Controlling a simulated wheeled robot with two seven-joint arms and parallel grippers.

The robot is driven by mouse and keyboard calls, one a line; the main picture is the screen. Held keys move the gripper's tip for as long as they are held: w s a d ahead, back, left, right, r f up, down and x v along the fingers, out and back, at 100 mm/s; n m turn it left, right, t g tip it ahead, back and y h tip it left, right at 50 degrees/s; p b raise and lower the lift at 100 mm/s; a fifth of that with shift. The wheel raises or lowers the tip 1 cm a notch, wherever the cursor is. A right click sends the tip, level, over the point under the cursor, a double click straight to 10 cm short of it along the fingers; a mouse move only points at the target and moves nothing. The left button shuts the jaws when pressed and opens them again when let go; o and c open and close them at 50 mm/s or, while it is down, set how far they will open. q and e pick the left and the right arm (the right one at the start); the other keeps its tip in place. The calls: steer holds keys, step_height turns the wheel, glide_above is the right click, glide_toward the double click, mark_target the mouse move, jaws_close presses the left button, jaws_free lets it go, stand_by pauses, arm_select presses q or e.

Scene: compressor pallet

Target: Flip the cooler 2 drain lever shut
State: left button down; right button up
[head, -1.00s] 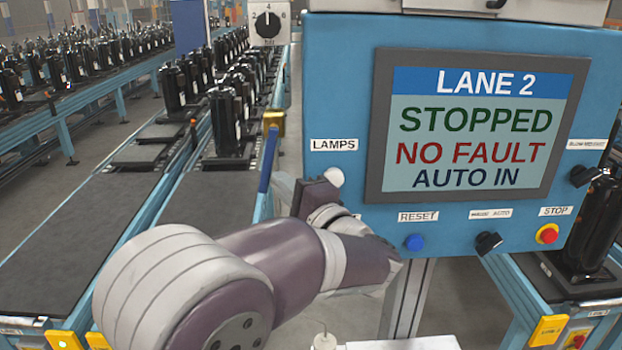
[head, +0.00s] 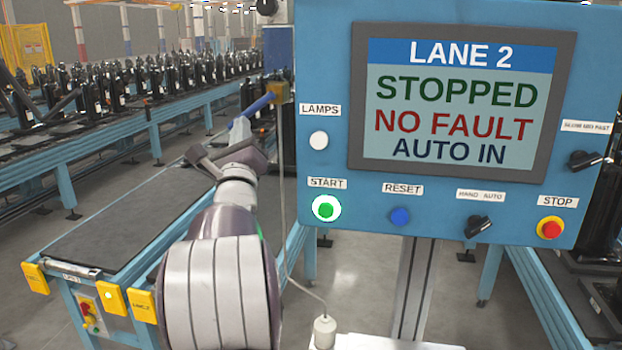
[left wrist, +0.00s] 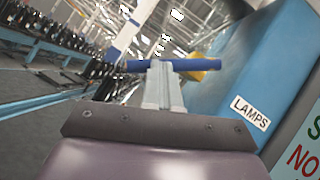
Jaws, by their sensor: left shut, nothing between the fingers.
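The drain lever has a blue handle (head: 258,104) on a yellow valve body (head: 279,91), left of the control panel. The handle points left and slopes slightly down, closer to level than upright. It also shows in the left wrist view as a blue bar (left wrist: 200,65) across the fingertips, with the yellow body (left wrist: 199,76) behind it. My left gripper (head: 240,126) is shut and empty, its tips at the handle's outer end. They look to be touching it, but a small gap cannot be ruled out. No label for the lever is readable. My right gripper is out of view.
The blue control panel (head: 325,260) stands close at the right, with a screen (head: 455,100) reading "STOPPED, NO FAULT, AUTO IN". Its green start button (head: 326,208) is near my left arm. A conveyor (head: 115,225) with dark belt runs at the left.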

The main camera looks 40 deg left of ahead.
arm_select(q)
steer(key=a+m+t+h+b, duration=0.1)
steer(key=m+h+b, duration=0.1)
steer(key=m, duration=0.1)
steer(key=r+m+t+h+b, duration=0.1)
steer(key=m+t+b, duration=0.1)
steer(key=m+b, duration=0.1)
steer(key=s+a+r+m+t+h+b, duration=0.1)
steer(key=m+t+h+b, duration=0.1)
steer(key=m+b, duration=0.1)
steer(key=shift+a+r+m+h, duration=0.25)
steer(key=shift+a+m+h, duration=0.1)
steer(key=shift+m, duration=0.15)
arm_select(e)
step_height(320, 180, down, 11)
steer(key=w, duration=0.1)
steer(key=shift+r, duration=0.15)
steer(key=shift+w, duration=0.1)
arm_select(q)
steer(key=w+f+b+v, duration=0.1)
steer(key=f+b+v, duration=0.1)
steer(key=b+v, duration=0.9)
steer(key=shift+s+d+f, duration=0.3)
steer(key=shift+d+f, duration=0.2)
steer(key=shift+f, duration=0.05)
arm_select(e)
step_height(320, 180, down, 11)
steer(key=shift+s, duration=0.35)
arm_select(q)
steer(key=shift+a, duration=0.1)
